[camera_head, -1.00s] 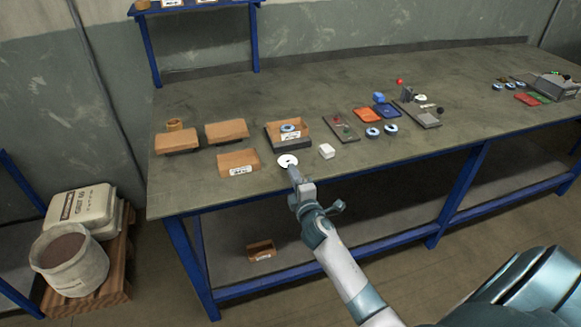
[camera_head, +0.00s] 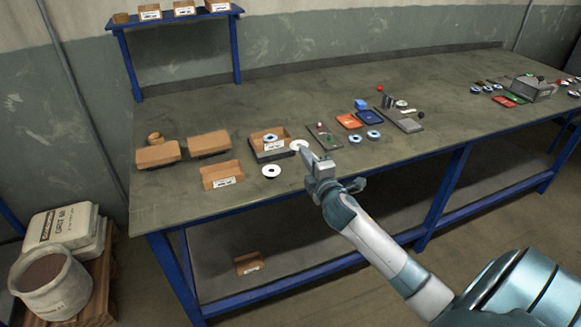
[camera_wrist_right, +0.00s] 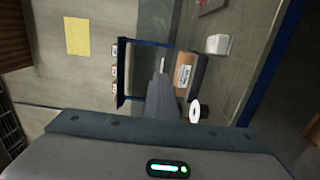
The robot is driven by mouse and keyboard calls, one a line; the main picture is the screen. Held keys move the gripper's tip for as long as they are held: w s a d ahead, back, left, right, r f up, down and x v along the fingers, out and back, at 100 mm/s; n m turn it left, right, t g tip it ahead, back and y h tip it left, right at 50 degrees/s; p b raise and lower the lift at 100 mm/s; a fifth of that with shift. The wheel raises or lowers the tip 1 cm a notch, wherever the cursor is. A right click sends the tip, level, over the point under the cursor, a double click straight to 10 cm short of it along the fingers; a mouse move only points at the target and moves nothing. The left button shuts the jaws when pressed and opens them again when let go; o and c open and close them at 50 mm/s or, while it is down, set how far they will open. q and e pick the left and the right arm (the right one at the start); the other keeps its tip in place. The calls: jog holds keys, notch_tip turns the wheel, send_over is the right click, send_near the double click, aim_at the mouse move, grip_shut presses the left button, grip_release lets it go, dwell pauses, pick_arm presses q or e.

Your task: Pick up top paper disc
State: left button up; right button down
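A white paper disc (camera_head: 298,145) is at the tips of my right gripper (camera_head: 305,152), held above the table. In the right wrist view it shows as a thin pale strip (camera_wrist_right: 163,65) beyond the closed dark fingers (camera_wrist_right: 160,82). My left gripper is not in view.
An open cardboard box (camera_head: 222,175) stands left of the table disc. Red and blue trays (camera_head: 370,117) lie to the right.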

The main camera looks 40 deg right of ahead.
jog(key=shift+s+d+r, duration=0.3)
jog(key=shift+d+r, duration=0.2)
jog(key=shift+d, duration=0.25)
jog(key=shift+s+d+r, duration=0.3)
jog(key=shift+d+r, duration=0.2)
jog(key=shift+d, duration=0.2)
jog(key=shift+a, duration=0.1)
